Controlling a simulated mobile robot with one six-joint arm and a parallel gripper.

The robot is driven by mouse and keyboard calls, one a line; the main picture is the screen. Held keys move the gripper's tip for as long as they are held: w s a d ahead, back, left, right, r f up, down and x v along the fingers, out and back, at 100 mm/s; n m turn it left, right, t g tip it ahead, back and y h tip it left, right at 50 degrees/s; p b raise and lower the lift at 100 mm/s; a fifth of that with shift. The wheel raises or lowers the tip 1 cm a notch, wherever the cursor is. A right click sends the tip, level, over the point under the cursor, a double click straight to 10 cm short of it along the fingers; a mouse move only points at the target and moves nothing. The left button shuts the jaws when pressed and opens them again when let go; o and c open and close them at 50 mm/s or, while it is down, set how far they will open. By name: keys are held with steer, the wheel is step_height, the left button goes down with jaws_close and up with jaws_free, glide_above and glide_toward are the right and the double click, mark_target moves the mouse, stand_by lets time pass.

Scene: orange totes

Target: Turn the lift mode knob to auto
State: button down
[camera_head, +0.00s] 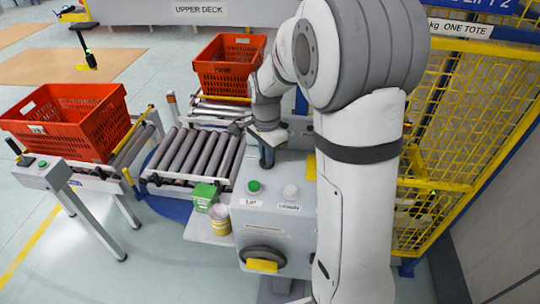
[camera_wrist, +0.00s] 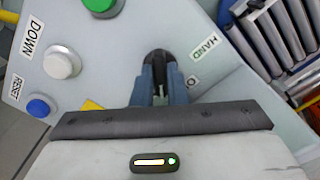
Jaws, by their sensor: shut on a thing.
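The lift mode knob (camera_wrist: 158,56) is black and sits on the grey control panel (camera_wrist: 110,75). In the wrist view my gripper (camera_wrist: 160,80) has its two blue-grey fingers shut on the knob. Which way the knob points is hard to tell. In the head view my gripper (camera_head: 267,152) reaches down to the back of the control box (camera_head: 275,222), and the knob is hidden there.
A green button (camera_head: 254,187) and a white button (camera_head: 290,190) stand on the box. A blue RESET button (camera_wrist: 40,106) shows in the wrist view. Roller conveyors (camera_head: 195,155) and orange totes (camera_head: 70,120) are to the left, a yellow mesh fence (camera_head: 470,110) to the right.

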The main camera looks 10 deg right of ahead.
steer(key=shift+s+f+m, duration=0.15)
steer(key=shift+s+m, duration=0.05)
steer(key=shift+m, duration=0.1)
stand_by(0.4)
steer(key=c, duration=1.6)
jaws_free()
steer(key=shift+d, duration=0.15)
steer(key=shift+o, duration=0.8)
steer(key=shift+r, duration=0.4)
step_height(320, 180, up, 7)
steer(key=shift+r+b, duration=0.1)
steer(key=shift+b, duration=0.4)
